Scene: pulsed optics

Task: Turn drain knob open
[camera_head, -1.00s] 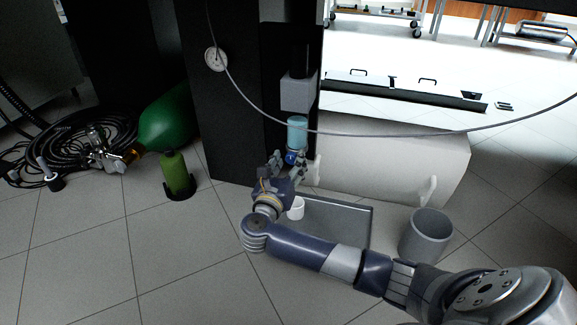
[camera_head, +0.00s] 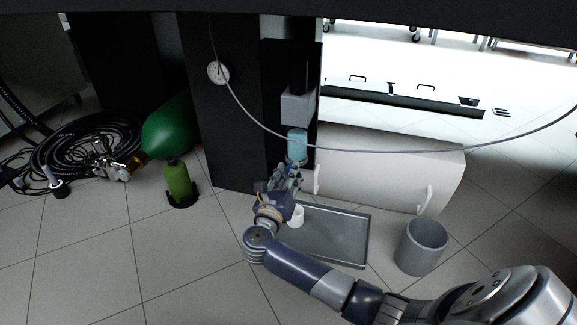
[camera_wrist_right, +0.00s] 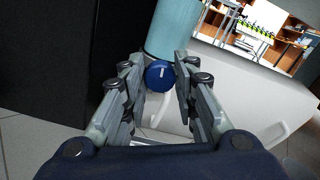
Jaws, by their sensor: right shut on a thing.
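The drain knob (camera_wrist_right: 160,75) is a small round blue knob with a white line on its face, which looks roughly upright in the right wrist view. It sits at the bottom of a light blue cylindrical bowl (camera_head: 297,146), also seen in the right wrist view (camera_wrist_right: 172,30). My right gripper (camera_wrist_right: 161,76) has its two fingers on either side of the knob and is shut on it. In the head view my right gripper (camera_head: 287,176) is just below the bowl and largely hides the knob. My left gripper is not in view.
A grey tray (camera_head: 345,225) lies on the floor with a white cup (camera_head: 297,217) at its left. A grey bin (camera_head: 423,248) stands right of it. A white rounded casing (camera_head: 390,175) is behind. A grey cable (camera_head: 390,154) hangs across the view. A green bottle (camera_head: 178,183) stands left.

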